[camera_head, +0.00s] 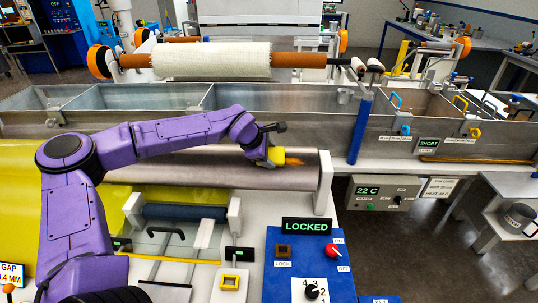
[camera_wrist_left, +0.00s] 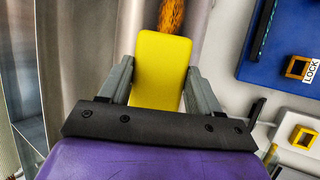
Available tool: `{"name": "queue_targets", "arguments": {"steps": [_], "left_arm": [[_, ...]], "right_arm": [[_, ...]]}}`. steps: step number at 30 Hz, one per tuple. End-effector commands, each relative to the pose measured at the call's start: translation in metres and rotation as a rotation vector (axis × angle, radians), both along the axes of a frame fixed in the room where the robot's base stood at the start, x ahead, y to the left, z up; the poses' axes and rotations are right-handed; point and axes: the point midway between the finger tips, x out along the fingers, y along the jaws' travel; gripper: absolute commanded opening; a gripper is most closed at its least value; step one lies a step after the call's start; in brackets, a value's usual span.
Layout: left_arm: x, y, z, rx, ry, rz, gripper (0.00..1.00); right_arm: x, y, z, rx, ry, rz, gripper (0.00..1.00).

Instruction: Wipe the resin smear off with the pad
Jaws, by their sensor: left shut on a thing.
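My left gripper (camera_head: 272,156) is shut on a yellow pad (camera_head: 277,156), just over the steel roller at the middle of the head view. In the left wrist view the pad (camera_wrist_left: 162,72) sits between the two grey fingers of the gripper (camera_wrist_left: 162,85). The orange-brown resin smear (camera_wrist_left: 171,15) shows beyond the pad's far end on the roller. In the head view the smear (camera_head: 294,174) is a faint orange patch on the roller (camera_head: 215,172), beside the pad. I cannot tell whether the pad touches the roller. My right gripper is not in view.
A blue control panel (camera_head: 284,268) with a LOCKED display (camera_head: 306,226) stands in front of the roller's right end. Steel tanks (camera_head: 280,98) lie behind the roller, with a white roll (camera_head: 212,61) above them. A blue post (camera_head: 360,125) stands to the right.

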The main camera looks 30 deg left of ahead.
Motion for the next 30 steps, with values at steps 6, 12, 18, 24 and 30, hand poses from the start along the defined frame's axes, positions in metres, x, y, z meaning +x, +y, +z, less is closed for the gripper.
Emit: {"name": "queue_targets", "arguments": {"steps": [6, 12, 18, 24, 30], "left_arm": [[0.0001, -0.0001, 0.0009, -0.001, 0.000, 0.000, 0.39], [0.0000, -0.0001, 0.0009, -0.001, 0.000, 0.000, 0.39], [0.0006, 0.0001, -0.0008, -0.001, 0.000, 0.000, 0.39], [0.0022, 0.0010, -0.0044, 0.000, -0.001, -0.001, 0.39], [0.0041, 0.0021, -0.0078, 0.000, -0.001, -0.001, 0.39]], "right_arm": [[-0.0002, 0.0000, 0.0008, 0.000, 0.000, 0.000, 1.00], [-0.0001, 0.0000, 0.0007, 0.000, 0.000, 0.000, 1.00], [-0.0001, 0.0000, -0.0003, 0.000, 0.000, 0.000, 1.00], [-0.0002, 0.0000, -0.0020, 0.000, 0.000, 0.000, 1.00], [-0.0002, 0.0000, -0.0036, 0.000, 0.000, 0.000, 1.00]]}}
